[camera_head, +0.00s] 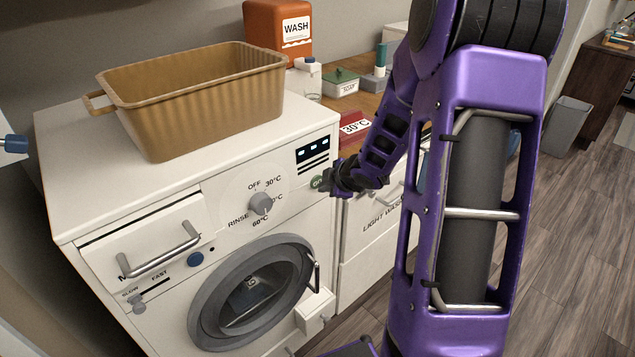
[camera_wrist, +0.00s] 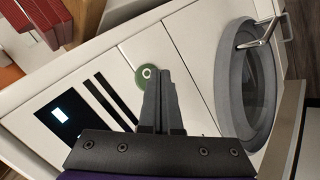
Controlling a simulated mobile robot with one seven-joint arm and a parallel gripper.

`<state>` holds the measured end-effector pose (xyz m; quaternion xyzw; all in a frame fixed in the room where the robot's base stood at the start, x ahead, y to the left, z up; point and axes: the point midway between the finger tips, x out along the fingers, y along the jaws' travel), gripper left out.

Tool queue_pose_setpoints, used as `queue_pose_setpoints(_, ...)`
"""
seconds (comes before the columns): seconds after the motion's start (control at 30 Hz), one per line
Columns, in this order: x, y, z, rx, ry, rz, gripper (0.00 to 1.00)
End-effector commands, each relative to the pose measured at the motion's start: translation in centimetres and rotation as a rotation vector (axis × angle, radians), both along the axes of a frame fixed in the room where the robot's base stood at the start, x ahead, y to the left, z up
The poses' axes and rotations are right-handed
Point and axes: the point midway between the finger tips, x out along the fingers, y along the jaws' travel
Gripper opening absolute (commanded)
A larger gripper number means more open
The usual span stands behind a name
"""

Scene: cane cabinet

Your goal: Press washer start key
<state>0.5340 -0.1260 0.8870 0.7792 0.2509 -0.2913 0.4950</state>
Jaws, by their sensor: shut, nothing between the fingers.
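The white washer (camera_head: 180,215) stands at the left in the head view, and its front also fills much of the wrist view. The round green start key (camera_head: 317,183) is on its front panel, below the small display (camera_head: 312,149). In the wrist view the green key (camera_wrist: 147,75) shows just beyond the fingertips, partly covered by them. My gripper (camera_head: 332,182) is shut and empty, with its tips at the key. In the wrist view the closed fingers (camera_wrist: 155,78) overlap the key's lower edge. I cannot tell whether they touch it.
A grey dial (camera_head: 261,204) and the round washer door (camera_head: 250,292) are on the same front. A tan basket (camera_head: 200,95) sits on the washer top. Open floor lies at the right.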

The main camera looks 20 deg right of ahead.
Motion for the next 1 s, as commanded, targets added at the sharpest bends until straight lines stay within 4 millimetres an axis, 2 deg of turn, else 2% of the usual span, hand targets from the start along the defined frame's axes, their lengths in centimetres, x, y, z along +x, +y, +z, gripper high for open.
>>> queue_pose_setpoints(1.0, 0.74, 0.25, -0.04, 0.0, 0.001, -0.001, 0.0)
